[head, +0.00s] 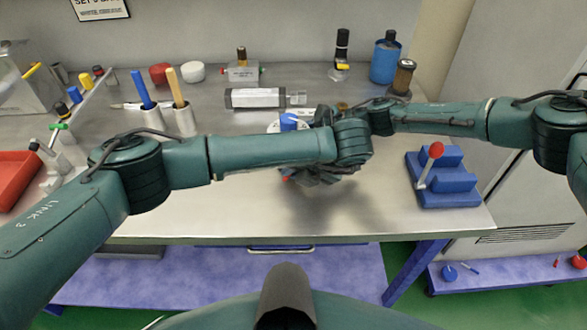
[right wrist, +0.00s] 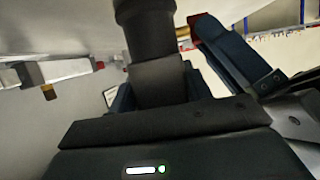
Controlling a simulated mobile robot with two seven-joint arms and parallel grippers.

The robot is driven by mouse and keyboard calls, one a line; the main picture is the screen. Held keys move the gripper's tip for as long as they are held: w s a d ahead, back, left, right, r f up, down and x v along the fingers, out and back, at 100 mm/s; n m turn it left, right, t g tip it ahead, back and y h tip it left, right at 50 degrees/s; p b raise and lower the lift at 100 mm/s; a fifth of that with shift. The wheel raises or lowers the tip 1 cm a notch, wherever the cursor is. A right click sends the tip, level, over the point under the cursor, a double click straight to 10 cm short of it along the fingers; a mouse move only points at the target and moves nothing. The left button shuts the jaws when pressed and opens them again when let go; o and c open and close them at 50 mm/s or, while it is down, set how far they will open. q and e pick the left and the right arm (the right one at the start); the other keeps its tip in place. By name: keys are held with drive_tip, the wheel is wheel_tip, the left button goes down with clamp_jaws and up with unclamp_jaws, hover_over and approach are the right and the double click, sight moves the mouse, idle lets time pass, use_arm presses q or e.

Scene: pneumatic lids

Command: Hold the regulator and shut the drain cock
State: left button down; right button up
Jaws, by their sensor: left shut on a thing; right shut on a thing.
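In the right wrist view my right gripper (right wrist: 162,92) is shut around a dark cylinder with a grey collar, which I take to be the regulator (right wrist: 148,35). A small brass part with a red piece, which looks like the drain cock (right wrist: 183,33), shows beside it. A dark blue finger, apparently of my left gripper, reaches the red piece. In the head view my left gripper (head: 318,174) is at the table's middle, shut, its grip mostly hidden by the arms. The regulator is hidden there too.
A white round part with a blue knob (head: 288,122) stands just behind my left arm. A grey cylinder (head: 255,97) lies behind it. A blue stepped block with a red-knobbed lever (head: 436,150) is at right. The table's front middle (head: 285,220) is clear.

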use_arm(q)
drive_tip(key=c, duration=1.6)
unclamp_jaws()
drive_tip(key=v, duration=1.2)
